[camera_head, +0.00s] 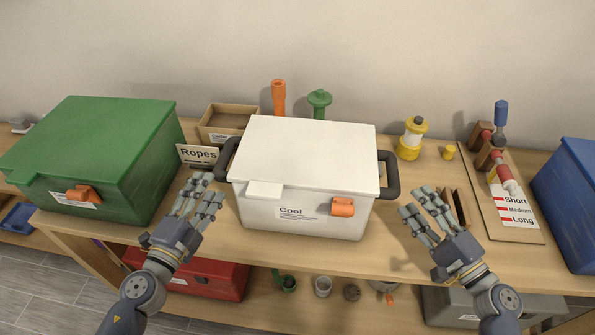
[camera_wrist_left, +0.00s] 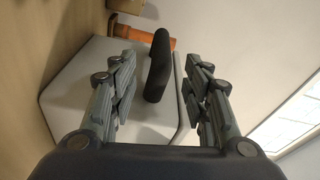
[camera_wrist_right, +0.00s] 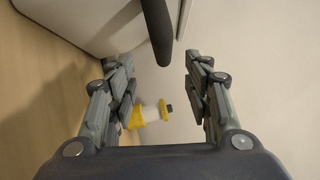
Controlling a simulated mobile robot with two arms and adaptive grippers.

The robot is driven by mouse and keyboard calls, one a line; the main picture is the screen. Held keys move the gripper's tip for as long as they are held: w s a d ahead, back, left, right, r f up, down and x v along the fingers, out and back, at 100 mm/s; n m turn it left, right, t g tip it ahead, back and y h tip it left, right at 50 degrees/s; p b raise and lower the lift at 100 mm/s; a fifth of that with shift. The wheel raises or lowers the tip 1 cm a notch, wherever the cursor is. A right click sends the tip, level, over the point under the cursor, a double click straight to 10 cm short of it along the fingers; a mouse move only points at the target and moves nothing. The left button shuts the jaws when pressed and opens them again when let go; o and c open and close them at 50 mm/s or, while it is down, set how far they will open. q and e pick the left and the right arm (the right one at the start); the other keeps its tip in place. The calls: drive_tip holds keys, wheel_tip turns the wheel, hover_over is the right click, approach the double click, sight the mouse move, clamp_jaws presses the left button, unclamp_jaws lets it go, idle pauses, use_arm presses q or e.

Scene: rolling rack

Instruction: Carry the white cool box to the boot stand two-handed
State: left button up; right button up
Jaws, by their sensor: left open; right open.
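The white cool box (camera_head: 310,155), lid closed, stands on the wooden shelf top in the middle of the head view. It has an orange latch, a "Cool" label and a dark handle on each side. My left gripper (camera_head: 207,187) is open, in front of the left handle (camera_head: 227,160); in the left wrist view that handle (camera_wrist_left: 158,65) lies ahead between the fingers. My right gripper (camera_head: 420,205) is open, in front of the right handle (camera_head: 389,175); in the right wrist view that handle (camera_wrist_right: 157,32) lies ahead, between the finger lines. Neither gripper visibly touches a handle. I cannot identify a boot stand.
A green box (camera_head: 95,150) stands left, beside a "Ropes" sign (camera_head: 198,154). A yellow-and-white lantern (camera_head: 411,140) and a sorting board (camera_head: 512,215) stand right, then a blue box (camera_head: 570,195). A red box (camera_head: 215,278) and several cups are on the lower shelf.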

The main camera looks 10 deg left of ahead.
sight(228, 155)
use_arm(q)
drive_tip(key=shift+x, duration=5.3)
use_arm(e)
drive_tip(key=shift+x, duration=5.3)
use_arm(q)
drive_tip(key=shift+s+d+r, duration=0.1)
drive_tip(key=shift+d+r, duration=0.05)
use_arm(e)
drive_tip(key=shift+d+r, duration=0.1)
drive_tip(key=shift+r, duration=0.05)
use_arm(q)
clamp_jaws()
use_arm(e)
clamp_jaws()
use_arm(q)
drive_tip(key=shift+r, duration=0.4)
use_arm(e)
drive_tip(key=shift+r, duration=0.4)
use_arm(q)
drive_tip(key=shift+w+f, duration=0.1)
drive_tip(key=shift+w, duration=0.1)
use_arm(e)
drive_tip(key=shift+w, duration=0.15)
